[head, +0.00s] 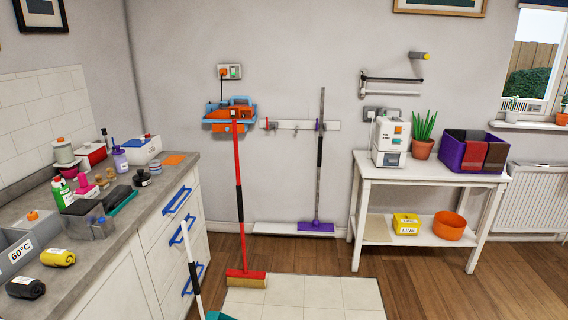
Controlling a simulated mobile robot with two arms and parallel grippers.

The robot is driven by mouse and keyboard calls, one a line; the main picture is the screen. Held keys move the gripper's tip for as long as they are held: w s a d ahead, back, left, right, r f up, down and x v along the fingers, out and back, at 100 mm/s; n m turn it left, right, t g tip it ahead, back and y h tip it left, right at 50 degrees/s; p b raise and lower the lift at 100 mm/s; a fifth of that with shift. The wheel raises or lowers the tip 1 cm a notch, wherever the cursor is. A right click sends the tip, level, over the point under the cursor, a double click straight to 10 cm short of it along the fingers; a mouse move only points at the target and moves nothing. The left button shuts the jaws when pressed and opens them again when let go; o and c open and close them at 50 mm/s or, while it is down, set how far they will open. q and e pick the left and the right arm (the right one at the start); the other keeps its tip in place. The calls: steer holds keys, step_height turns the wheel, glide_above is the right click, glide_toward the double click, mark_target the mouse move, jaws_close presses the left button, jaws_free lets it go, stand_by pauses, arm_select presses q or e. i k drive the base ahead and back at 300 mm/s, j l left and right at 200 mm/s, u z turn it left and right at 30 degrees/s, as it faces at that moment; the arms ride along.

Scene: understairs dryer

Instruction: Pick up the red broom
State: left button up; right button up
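The red broom (237,180) stands nearly upright near the middle of the head view. It has a red handle with black grip sections. Its red head with tan bristles (246,278) rests at the floor by the pale tiled patch. The top of its handle is in front of a blue and orange wall holder (230,115); I cannot tell whether it is clipped there. Neither of my grippers shows in this view.
A counter with blue-handled drawers (178,228) runs along the left. A white-handled tool (192,270) stands in front of it. A purple broom (319,160) hangs by a wall rail (285,125). A white table (400,178) stands right. Wood floor is clear at centre right.

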mark_target(245, 278)
steer(key=i+l+u, duration=0.1)
steer(key=i+u, duration=0.2)
steer(key=i+l+u, duration=0.3)
steer(key=i, duration=0.2)
steer(key=i+l+u, duration=0.15)
steer(key=i+u, duration=0.15)
steer(key=i, duration=0.05)
